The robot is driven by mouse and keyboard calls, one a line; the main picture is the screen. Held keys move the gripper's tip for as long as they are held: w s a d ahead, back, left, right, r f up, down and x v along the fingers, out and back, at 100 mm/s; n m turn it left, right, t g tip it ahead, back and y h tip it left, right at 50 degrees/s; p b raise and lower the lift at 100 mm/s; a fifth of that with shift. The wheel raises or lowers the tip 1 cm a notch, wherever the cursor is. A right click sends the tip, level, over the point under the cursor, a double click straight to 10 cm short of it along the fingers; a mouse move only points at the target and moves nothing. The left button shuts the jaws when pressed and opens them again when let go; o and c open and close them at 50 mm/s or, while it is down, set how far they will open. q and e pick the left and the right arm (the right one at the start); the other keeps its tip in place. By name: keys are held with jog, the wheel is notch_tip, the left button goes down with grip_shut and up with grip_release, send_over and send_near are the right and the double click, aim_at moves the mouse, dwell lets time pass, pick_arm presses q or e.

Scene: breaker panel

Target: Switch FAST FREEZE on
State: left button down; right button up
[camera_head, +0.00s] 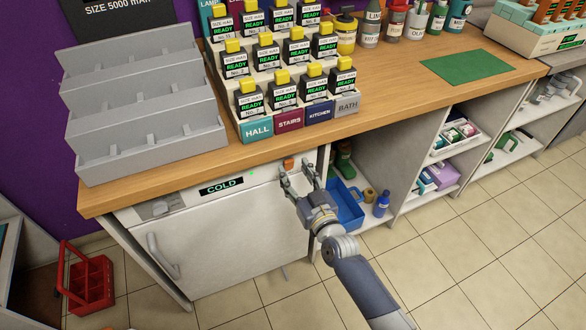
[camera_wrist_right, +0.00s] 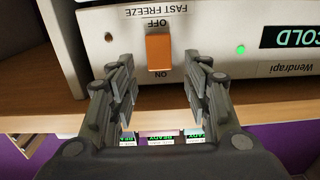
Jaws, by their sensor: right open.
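The orange FAST FREEZE rocker switch (camera_wrist_right: 159,52) is on the pale front panel of the freezer (camera_head: 222,240), under the counter. It also shows in the head view (camera_head: 288,164). The wrist view is upside down, with OFF above the switch and ON below it; which way it is tipped I cannot tell. My right gripper (camera_head: 298,174) is open and empty in front of the panel. In the wrist view its fingers (camera_wrist_right: 160,88) spread to either side of the switch, apart from it. My left gripper is not in view.
The panel has a lit COLD display (camera_head: 221,186) and a green light (camera_wrist_right: 240,49). The wooden counter edge (camera_head: 200,166) overhangs closely above. Battery racks stand on the counter. A blue bin (camera_head: 346,207) sits on the shelf right of the freezer; a red caddy (camera_head: 88,283) is on the floor left.

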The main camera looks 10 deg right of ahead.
aim_at(288, 164)
jog(key=shift+x, duration=1.05)
